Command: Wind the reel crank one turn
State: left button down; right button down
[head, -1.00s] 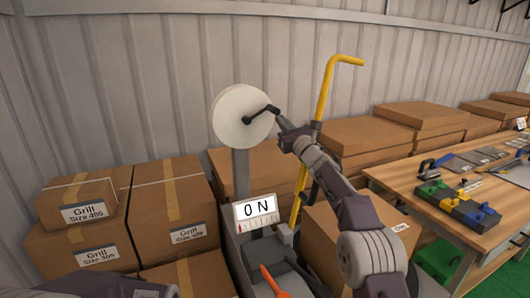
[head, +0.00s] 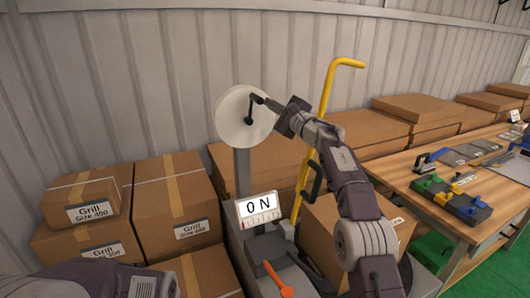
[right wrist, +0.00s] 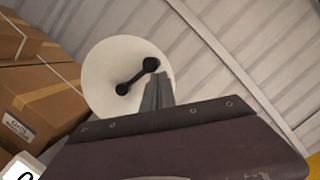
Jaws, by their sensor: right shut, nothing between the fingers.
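The white round reel (head: 229,121) stands on a grey post near the wall. Its black crank (head: 250,109) points up from the hub, with the knob near the top. My right gripper (head: 270,103) is shut and empty, with its fingertips just right of the knob. In the right wrist view, the shut fingers (right wrist: 157,92) are close to the knob end of the crank (right wrist: 136,77); whether they touch it I cannot tell. A force display (head: 258,208) below the reel reads 0 N. Only part of my left arm shows at the bottom left; its gripper is out of view.
Cardboard boxes (head: 172,212) are stacked at the left, with more behind and right of the post. A yellow bent bar (head: 320,135) rises right of the reel. An orange-handled tool (head: 278,280) is below the display. A wooden workbench (head: 420,205) with tools stands at the right.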

jog(key=shift+s+a+f+n+g+b, duration=0.4)
jog(key=shift+s+a+f+n+b, duration=0.7)
jog(key=shift+a, duration=1.6)
jog(key=shift+s+a+f+n+g+b, duration=0.45)
jog(key=shift+s+a+n+b, duration=0.7)
jog(key=shift+a+n, duration=1.15)
notch_tip(320, 180, down, 10)
jog(key=n+h+b, duration=0.3)
jog(key=n+b, duration=0.2)
jog(key=n, duration=0.6)
jog(key=shift+a+f+n+g+h+b, duration=0.2)
jog(key=shift+a+n+g+h+b, duration=0.15)
jog(key=shift+g+h, duration=0.1)
